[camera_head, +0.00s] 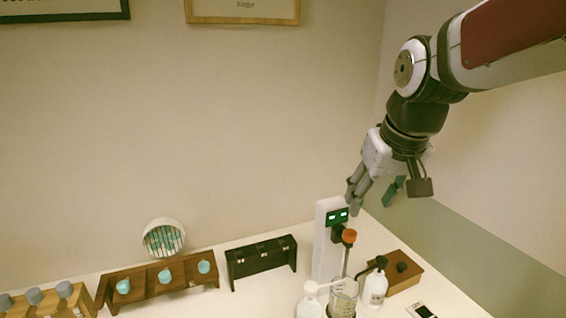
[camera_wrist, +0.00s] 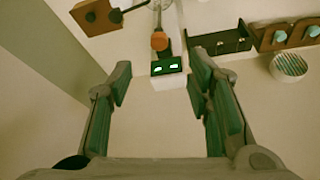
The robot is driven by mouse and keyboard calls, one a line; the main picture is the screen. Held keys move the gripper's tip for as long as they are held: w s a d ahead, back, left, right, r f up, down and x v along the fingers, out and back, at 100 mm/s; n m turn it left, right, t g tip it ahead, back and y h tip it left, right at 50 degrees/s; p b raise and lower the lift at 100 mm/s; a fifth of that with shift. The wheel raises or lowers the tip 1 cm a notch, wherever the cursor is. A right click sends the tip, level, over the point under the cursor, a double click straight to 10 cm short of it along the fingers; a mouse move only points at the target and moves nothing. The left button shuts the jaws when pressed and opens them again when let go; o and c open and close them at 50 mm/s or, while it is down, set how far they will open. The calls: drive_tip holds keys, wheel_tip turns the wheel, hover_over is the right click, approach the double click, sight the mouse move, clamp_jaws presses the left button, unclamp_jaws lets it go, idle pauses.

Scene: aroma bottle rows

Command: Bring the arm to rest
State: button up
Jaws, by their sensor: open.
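My gripper (camera_head: 374,192) hangs from my arm at the upper right in the head view, above the back right of the table. In the wrist view its two fingers (camera_wrist: 165,95) stand wide apart with nothing between them. Below and near it in the head view stands a white device with a green-lit display (camera_head: 337,217) and an orange knob. The same display (camera_wrist: 166,66) shows in the wrist view ahead of the fingers. The gripper is apart from the device as far as I can tell.
A wooden rack (camera_head: 150,284) with blue-capped bottles, a black rack (camera_head: 262,258), and a round holder of tubes (camera_head: 164,238) stand left. White bottles (camera_head: 375,288), a glass beaker (camera_head: 343,298) and a brown box (camera_head: 404,277) stand around the device. Walls rise behind and to the right.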

drive_tip(key=s+f+t, duration=0.1)
drive_tip(key=s, duration=1.6)
drive_tip(key=shift+f+m, duration=0.15)
drive_tip(key=shift+m, duration=0.15)
idle(0.7)
